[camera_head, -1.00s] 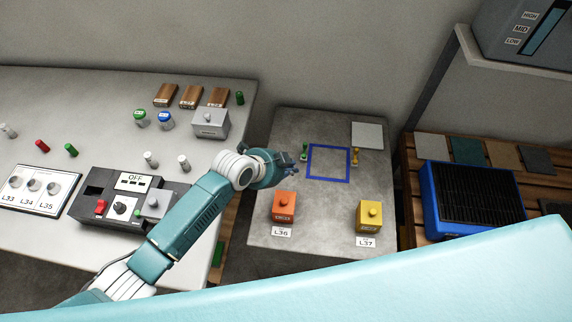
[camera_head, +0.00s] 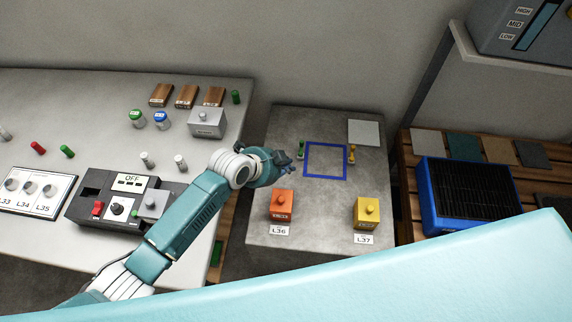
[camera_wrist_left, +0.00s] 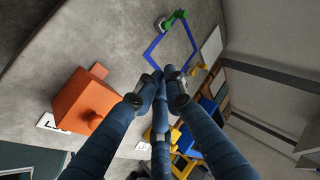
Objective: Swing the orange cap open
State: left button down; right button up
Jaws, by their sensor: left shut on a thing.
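The orange cap, a boxy orange piece with a round knob on top (camera_head: 281,203), sits on the grey table (camera_head: 325,230) behind the label L36. It looks closed. In the left wrist view the orange cap (camera_wrist_left: 83,105) is left of my fingers, with its knob facing the camera and apart from them. My left gripper (camera_head: 292,164) hovers above the table, behind and above the orange cap. In the wrist view its fingers (camera_wrist_left: 160,78) come together at the tips. What they hold is hidden between them. My right gripper is not in view.
A yellow box with a knob (camera_head: 367,212) stands right of the orange one. A control box (camera_head: 125,205) is on the left table.

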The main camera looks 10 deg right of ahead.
pick_arm(q)
jog(key=v, duration=1.2)
